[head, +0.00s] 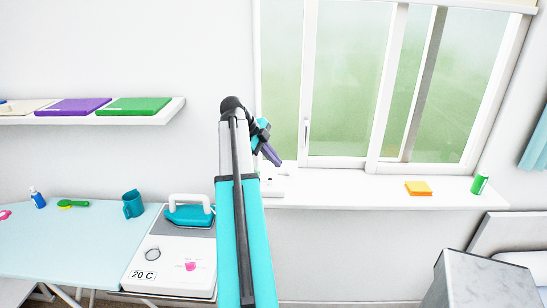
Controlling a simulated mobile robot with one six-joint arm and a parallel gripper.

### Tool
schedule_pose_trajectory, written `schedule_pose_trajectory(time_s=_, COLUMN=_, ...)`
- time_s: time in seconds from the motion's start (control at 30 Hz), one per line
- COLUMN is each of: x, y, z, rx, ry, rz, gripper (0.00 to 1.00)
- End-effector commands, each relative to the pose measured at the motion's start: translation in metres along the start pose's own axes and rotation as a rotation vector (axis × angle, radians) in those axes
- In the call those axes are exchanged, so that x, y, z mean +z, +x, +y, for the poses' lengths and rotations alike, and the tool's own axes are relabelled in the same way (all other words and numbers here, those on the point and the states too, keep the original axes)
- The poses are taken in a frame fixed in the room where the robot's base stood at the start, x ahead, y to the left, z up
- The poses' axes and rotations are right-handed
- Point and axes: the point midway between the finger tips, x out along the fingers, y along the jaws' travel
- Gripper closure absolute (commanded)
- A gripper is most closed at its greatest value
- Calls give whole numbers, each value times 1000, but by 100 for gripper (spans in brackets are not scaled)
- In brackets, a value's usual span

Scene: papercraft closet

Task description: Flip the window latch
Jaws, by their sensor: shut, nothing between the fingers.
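The window (347,85) stands behind the sill, with white frames and pale green glass. A small, narrow upright latch handle (306,132) sits on the white frame at the window's left part. My arm rises from the bottom middle and bends at the top. My gripper (274,158), with purple fingers, is shut and empty. It points down and right, left of the latch and a little lower in the picture, with a visible gap between them. The depth between gripper and latch is hard to tell.
The white sill (350,188) holds an orange block (418,188) and a green can (479,183) at right. A white object (272,186) is partly hidden by my arm. At left are an ironing board (85,235), an iron (190,214) and a shelf (90,118). A grey block (485,285) stands lower right.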

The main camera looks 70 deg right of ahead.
Motion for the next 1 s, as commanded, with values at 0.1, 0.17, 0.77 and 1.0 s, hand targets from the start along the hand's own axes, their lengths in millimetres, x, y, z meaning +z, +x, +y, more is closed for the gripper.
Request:
schedule_pose_trajectory(time_s=0.1, x=-2, y=13, z=0, rx=3, ry=0, rz=2, gripper=100)
schedule_pose_trajectory(time_s=0.17, x=-2, y=20, z=0, rx=2, ry=1, rz=1, gripper=100)
schedule_pose_trajectory(time_s=0.77, x=-2, y=75, z=0, rx=1, ry=2, rz=1, gripper=100)
schedule_pose_trajectory(time_s=1.0, x=-2, y=79, z=0, rx=1, ry=2, rz=1, gripper=100)
